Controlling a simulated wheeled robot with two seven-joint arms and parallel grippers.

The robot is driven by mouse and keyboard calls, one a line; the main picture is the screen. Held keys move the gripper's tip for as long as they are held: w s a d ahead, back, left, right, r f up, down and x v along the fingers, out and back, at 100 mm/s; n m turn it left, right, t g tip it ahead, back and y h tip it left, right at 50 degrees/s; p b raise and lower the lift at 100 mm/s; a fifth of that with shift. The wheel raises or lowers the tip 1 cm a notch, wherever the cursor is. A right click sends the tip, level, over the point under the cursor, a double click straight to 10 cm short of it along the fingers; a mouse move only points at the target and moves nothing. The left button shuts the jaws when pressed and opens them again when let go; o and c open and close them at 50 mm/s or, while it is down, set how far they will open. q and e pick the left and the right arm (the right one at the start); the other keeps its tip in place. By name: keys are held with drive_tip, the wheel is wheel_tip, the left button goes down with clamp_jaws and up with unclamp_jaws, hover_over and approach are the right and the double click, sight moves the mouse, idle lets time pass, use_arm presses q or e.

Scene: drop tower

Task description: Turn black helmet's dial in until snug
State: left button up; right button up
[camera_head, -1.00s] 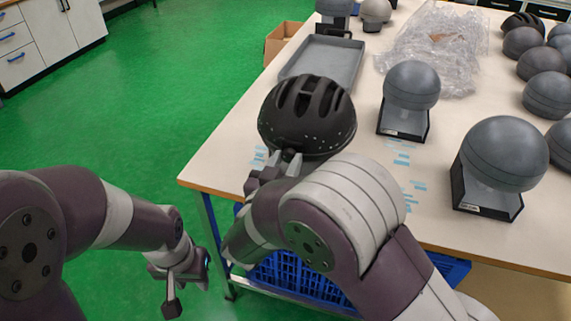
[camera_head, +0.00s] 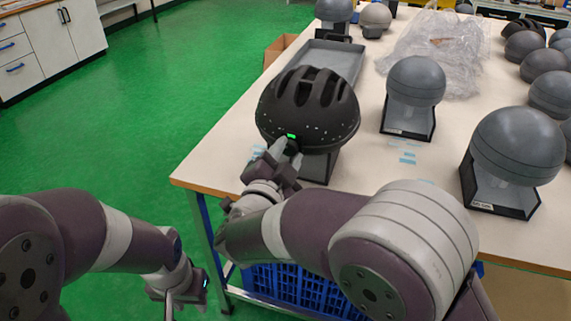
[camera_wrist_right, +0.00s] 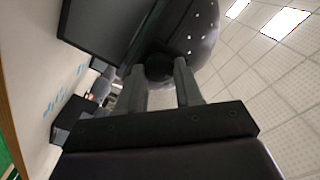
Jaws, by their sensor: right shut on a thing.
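The black helmet (camera_head: 308,108) sits on a headform stand near the table's near left corner, its vents facing up. A small green light (camera_head: 291,136) glows on its near rim. The dark round dial (camera_wrist_right: 159,68) is just under that rim. My right gripper (camera_head: 285,158) reaches up to it from the near side. In the right wrist view my right gripper (camera_wrist_right: 159,78) has one finger on each side of the dial, shut on it. The fingers partly hide the dial in the head view. My left gripper (camera_head: 182,292) hangs empty off the table, low at left; its opening is unclear.
Bare grey headforms on black stands (camera_head: 415,82) (camera_head: 517,146) stand to the right. A grey tray (camera_head: 330,56) lies behind the helmet, with crumpled clear plastic (camera_head: 435,50) beyond. Blue tape pieces (camera_head: 407,158) mark the table (camera_head: 385,170). A blue crate (camera_head: 300,287) is below.

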drive_tip(key=shift+m+b, duration=0.75)
drive_tip(key=shift+m, duration=0.25)
drive_tip(key=o, duration=1.1)
drive_tip(key=shift+c, duration=0.2)
